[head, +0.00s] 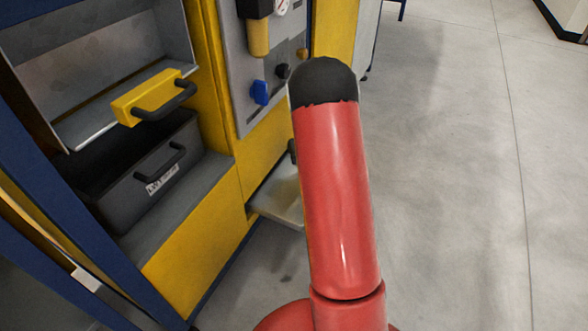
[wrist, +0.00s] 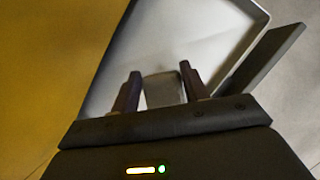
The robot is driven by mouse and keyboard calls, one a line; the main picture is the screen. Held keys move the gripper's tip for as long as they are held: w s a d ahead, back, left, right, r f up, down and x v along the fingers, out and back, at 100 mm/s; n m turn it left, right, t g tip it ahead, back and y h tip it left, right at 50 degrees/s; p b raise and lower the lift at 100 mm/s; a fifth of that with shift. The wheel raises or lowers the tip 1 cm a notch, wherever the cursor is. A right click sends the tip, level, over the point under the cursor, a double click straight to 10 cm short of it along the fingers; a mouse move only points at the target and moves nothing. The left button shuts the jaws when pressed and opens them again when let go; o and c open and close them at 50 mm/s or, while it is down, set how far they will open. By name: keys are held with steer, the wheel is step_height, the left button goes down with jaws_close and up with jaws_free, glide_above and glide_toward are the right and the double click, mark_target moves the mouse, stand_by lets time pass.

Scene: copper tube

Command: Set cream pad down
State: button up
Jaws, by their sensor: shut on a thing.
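My gripper (wrist: 160,84) shows in the wrist view with its two dark fingers on either side of a small greyish-cream block, the cream pad (wrist: 163,90). The fingers are shut on it. The pad is over a pale tray (wrist: 222,45) with a raised rim; whether it touches the tray, I cannot tell. The same tray seems to show in the head view as a light shelf (head: 277,205) low on the yellow cabinet. My red arm hides the gripper and the pad there.
A yellow cabinet face (wrist: 45,65) stands close on the left. A dark flat plate (wrist: 260,62) juts up at right. In the head view, a grey open bin (head: 150,185), a yellow handle block (head: 150,97) and a blue knob (head: 260,92) are at left. Floor at right is clear.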

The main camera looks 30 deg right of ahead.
mark_target(293, 173)
steer(key=shift+w+a+f+b, duration=0.4)
steer(key=shift+w+a+f, duration=0.6)
steer(key=shift+w, duration=0.2)
steer(key=shift+w+a+f+b, duration=0.1)
steer(key=shift+f+b, duration=0.3)
steer(key=shift+f, duration=0.85)
steer(key=shift+w+f+b, duration=0.1)
steer(key=shift+f+b, duration=0.3)
steer(key=shift+f, duration=0.85)
steer(key=shift+f, duration=0.15)
steer(key=o, duration=1)
steer(key=p+v, duration=0.3)
steer(key=v, duration=0.9)
